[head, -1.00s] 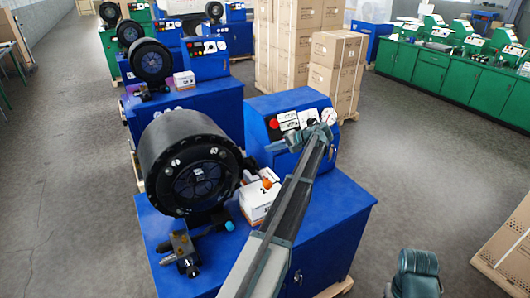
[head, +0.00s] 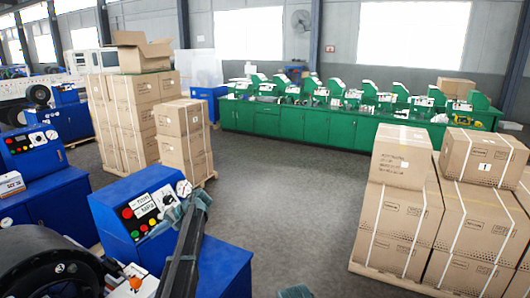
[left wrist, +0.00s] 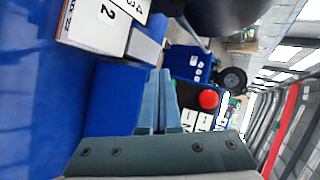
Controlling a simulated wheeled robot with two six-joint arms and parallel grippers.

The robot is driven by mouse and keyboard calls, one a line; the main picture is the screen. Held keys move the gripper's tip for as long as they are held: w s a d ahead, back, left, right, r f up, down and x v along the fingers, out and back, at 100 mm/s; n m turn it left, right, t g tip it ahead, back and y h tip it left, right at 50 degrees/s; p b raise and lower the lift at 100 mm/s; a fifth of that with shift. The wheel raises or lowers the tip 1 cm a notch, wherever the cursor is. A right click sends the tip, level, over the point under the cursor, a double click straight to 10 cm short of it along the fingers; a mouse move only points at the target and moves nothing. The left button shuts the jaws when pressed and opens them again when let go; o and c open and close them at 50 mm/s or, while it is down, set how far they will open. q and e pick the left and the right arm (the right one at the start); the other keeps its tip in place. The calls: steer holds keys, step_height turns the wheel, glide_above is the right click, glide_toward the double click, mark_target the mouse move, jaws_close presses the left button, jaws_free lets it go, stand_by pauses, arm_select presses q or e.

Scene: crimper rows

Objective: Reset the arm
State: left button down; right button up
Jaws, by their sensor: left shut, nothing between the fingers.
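My left gripper (head: 188,202) is in front of the blue control box (head: 118,212) of the nearest crimper, by its dials and labels. In the left wrist view its two blue-grey fingers (left wrist: 157,100) are together with nothing between them. The panel's red button (left wrist: 208,98) shows just right of the fingertips there. I cannot tell whether the gripper touches the panel. My right gripper is not clearly in view; only a small dark green piece shows at the bottom edge of the head view.
The crimper's black round head (head: 45,270) is at the lower left, with an orange knob (head: 135,283) beside it. Stacked cartons stand at the right (head: 400,215) and at the back left (head: 125,105). Green benches (head: 300,125) line the back. The grey floor between is open.

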arm_select(q)
steer(key=s+d+f+m+t+h+b, duration=0.1)
steer(key=s+d+f+h+b, duration=0.1)
steer(key=s+d+f, duration=0.5)
steer(key=s+d+f+m+h+b, duration=0.15)
steer(key=s+d, duration=0.25)
steer(key=d, duration=0.5)
steer(key=s+d+f+m+t+h+b, duration=0.1)
steer(key=s+d+f+b, duration=0.2)
steer(key=s+d+f, duration=0.4)
steer(key=s+d+f+m+h+b, duration=0.1)
steer(key=s+d+f+h+b, duration=0.1)
steer(key=s+d, duration=0.6)
steer(key=s+d+f+m+h+b, duration=0.1)
steer(key=s+d+f+h+b, duration=0.2)
steer(key=s+d, duration=0.5)
steer(key=shift+s+d+f, duration=0.2)
steer(key=shift+s+f, duration=0.4)
steer(key=shift+s, duration=0.25)
